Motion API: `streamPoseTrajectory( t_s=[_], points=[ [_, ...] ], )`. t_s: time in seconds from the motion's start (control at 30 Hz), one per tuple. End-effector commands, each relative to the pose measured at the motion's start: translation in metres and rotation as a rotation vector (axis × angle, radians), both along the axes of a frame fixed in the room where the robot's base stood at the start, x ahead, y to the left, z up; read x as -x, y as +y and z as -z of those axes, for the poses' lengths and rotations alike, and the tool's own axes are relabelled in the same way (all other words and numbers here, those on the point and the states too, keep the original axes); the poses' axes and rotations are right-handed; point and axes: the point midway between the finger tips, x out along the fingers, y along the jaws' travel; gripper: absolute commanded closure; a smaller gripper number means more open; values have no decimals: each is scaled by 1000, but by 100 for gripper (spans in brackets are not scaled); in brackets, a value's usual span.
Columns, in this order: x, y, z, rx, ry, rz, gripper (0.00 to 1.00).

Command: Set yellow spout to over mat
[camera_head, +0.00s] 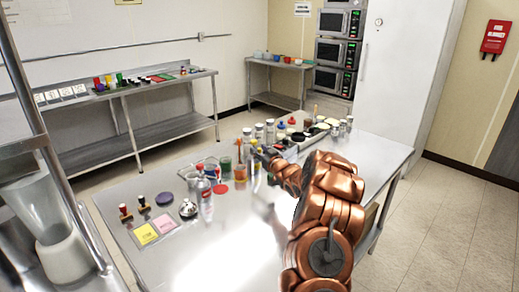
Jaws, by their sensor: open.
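My gripper (258,152) reaches over the metal table, among bottles and jars, and is open. It is small and partly blended with the items behind it. A small yellow item (256,167) shows just below it; I cannot tell whether this is the yellow spout or whether they touch. A flat yellow square (145,233) and a pink square (166,223) lie side by side at the table's left front. A flat red disc (220,188) lies left of my gripper. I cannot tell which of these flat pieces is the mat.
A red-capped bottle (203,185), a green jar (226,164) and a silver bell (188,208) stand left of my gripper. Several jars crowd the table's far end. The table's front middle (225,255) is clear. A clear blender-like container (50,215) stands at the left.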

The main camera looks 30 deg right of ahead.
Motion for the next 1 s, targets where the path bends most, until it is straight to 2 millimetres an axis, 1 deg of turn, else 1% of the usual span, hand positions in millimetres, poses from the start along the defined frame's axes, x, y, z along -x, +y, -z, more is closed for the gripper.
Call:
streamPoseTrajectory(
  t_s=[0.37,0.77,0.8,1.0],
  points=[
    [-3,0,-1,0,-1,0,58],
    [-3,0,-1,1,-2,0,98],
    [-3,0,-1,1,-2,0,100],
    [-3,0,-1,1,-2,0,100]
  ],
)
